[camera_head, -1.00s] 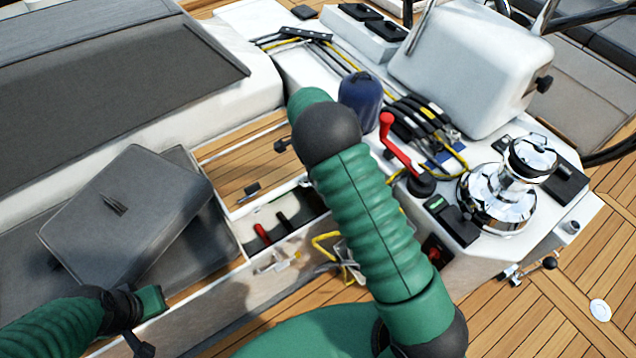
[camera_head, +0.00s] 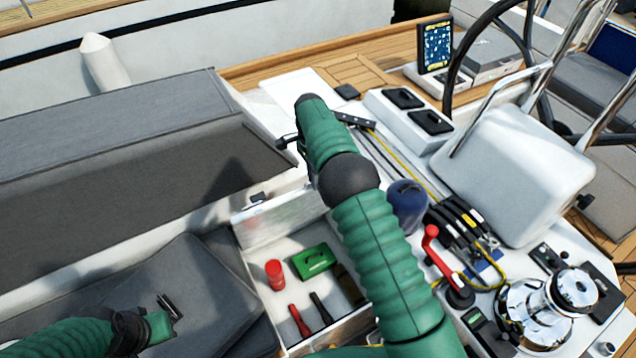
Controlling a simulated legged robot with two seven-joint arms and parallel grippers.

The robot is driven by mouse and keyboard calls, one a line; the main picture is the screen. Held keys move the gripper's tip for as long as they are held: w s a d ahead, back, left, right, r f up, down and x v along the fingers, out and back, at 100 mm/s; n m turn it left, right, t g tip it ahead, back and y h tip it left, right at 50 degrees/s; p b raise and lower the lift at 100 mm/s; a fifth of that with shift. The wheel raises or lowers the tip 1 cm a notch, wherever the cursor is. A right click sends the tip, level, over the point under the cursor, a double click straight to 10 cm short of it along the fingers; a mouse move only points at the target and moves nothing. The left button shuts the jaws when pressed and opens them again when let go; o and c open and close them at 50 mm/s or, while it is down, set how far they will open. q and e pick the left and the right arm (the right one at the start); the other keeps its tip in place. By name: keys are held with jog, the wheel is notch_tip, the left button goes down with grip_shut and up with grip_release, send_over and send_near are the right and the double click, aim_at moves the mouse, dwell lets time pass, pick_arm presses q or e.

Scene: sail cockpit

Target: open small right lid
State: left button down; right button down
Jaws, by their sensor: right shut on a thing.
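The small right lid (camera_head: 280,217) stands raised at the back of its open compartment, its pale underside facing me. A small dark fitting (camera_head: 258,197) shows at its upper edge. My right gripper (camera_head: 288,142) is above and beyond the lid, beside the edge of the dark cushion. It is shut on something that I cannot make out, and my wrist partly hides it. My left gripper (camera_head: 168,306) is low at the left, over a grey cushion, with its finger gap unclear.
The compartment holds a red can (camera_head: 275,274), a green box (camera_head: 313,258) and red and black torches. My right arm hides its right side. A blue bag (camera_head: 407,206), a red-handled lever (camera_head: 441,262) and a chrome winch (camera_head: 540,312) stand to the right.

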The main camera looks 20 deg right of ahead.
jog(key=shift+w, duration=0.5)
pick_arm(q)
jog(key=shift+w+r, duration=0.3)
jog(key=shift+w, duration=0.1)
pick_arm(e)
jog(key=c, duration=1.8)
grip_release()
jog(key=shift+c, duration=0.2)
jog(key=o, duration=0.4)
jog(key=shift+w+d, duration=0.1)
jog(key=shift+w, duration=0.1)
jog(key=shift+c, duration=0.2)
pick_arm(q)
jog(key=shift+w+d, duration=0.1)
jog(key=shift+w, duration=0.1)
jog(key=shift+s, duration=0.1)
pick_arm(e)
jog(key=shift+s+r, duration=0.1)
jog(key=shift+r, duration=0.1)
